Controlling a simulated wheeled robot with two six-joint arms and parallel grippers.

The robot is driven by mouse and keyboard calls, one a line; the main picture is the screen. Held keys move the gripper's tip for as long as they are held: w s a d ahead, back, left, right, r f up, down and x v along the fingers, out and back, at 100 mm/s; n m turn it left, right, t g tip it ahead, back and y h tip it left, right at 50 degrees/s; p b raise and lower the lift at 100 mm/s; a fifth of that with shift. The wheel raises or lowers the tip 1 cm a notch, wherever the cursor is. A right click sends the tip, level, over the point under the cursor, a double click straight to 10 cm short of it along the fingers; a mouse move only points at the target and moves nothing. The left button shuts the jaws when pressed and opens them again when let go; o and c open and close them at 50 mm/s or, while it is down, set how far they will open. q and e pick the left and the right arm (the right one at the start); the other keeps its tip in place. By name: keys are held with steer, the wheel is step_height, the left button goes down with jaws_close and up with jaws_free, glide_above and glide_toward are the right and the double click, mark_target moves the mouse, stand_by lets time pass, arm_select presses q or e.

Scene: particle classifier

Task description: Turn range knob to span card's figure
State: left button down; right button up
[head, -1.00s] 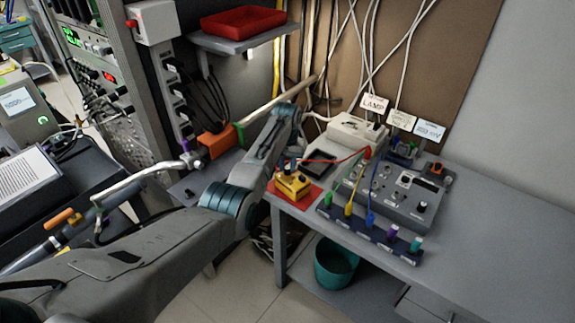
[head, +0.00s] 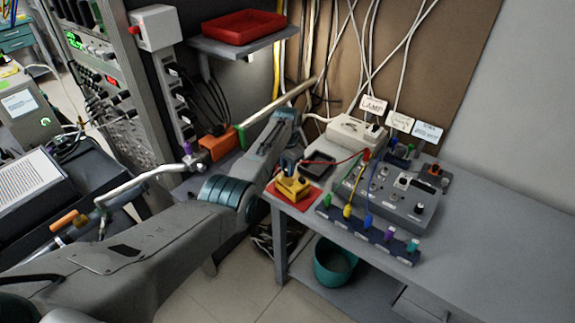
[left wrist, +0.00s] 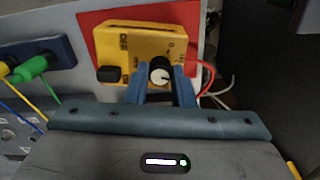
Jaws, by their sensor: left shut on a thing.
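The yellow meter box (head: 292,188) sits on a red mat (head: 309,196) at the left end of the grey bench. In the left wrist view the yellow box (left wrist: 135,45) carries a black knob (left wrist: 159,72) with a white pointer, and small markings around it. My left gripper (left wrist: 160,82) has its blue fingers on either side of this knob, shut on it. It also shows in the head view (head: 287,166), above the box. The span card (head: 428,131) stands at the back right of the bench; its figure is too blurred to read. My right gripper is not in view.
A grey control panel (head: 395,190) and a row of coloured plugs (head: 370,236) stand right of the box. A red lead runs from the box. A white power unit (head: 352,132) is behind. The bench's right side (head: 490,235) is clear.

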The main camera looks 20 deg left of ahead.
arm_select(q)
steer(key=shift+m, duration=1.2)
steer(key=c, duration=1.2)
jaws_free()
steer(key=shift+c, duration=0.2)
steer(key=shift+r, duration=0.1)
step_height(320, 180, up, 11)
steer(key=b, duration=0.1)
steer(key=shift+f, duration=0.2)
